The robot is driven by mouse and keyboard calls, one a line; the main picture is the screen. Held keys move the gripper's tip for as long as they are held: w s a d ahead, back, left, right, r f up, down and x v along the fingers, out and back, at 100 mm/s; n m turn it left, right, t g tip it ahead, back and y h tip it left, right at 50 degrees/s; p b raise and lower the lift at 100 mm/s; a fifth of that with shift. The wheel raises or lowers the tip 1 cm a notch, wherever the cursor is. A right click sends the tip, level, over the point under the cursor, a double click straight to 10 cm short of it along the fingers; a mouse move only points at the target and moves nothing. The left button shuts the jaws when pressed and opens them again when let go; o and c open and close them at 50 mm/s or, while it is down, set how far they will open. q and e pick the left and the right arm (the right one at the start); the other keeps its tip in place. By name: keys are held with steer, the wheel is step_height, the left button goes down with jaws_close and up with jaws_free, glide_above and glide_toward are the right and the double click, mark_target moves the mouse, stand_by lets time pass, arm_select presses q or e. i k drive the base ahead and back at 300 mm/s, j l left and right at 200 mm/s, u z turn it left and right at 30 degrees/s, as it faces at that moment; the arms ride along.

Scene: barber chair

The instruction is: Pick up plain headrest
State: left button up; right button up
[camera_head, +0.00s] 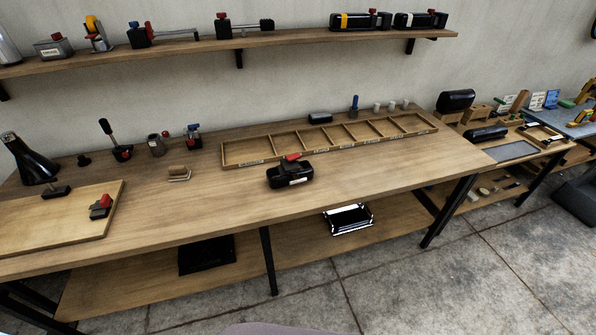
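Several dark padded pieces could be headrests, and I cannot tell for sure which is the plain one. A black rounded block without visible markings (456,101) stands at the back of the right bench. A black roll (486,133) lies in front of it. A black block with a red lever and a pale label (290,176) sits mid-table. On the wall shelf are a black piece with a yellow stripe (360,21) and one with pale markings (420,20). Neither of my grippers is in view.
The long workbench (330,203) holds a divided wooden tray (250,160), a wooden board (40,232) and a black cone-shaped object (27,160). The wall shelf (270,40) carries metal tools. A lower shelf (130,285) holds black items. Concrete floor (400,290) is clear in front.

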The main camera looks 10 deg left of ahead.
mark_target(279, 176)
steer(key=j+z, duration=0.3)
steer(key=j, duration=0.2)
steer(key=j+z, duration=0.3)
steer(key=j, duration=0.15)
steer(key=k+j+z, duration=0.15)
steer(key=j+z, duration=0.2)
steer(key=k+j+z, duration=0.15)
steer(key=j+z, duration=0.15)
steer(key=j, duration=0.2)
steer(key=k+j+z, duration=0.3)
steer(key=i+j, duration=0.1)
steer(key=j, duration=0.05)
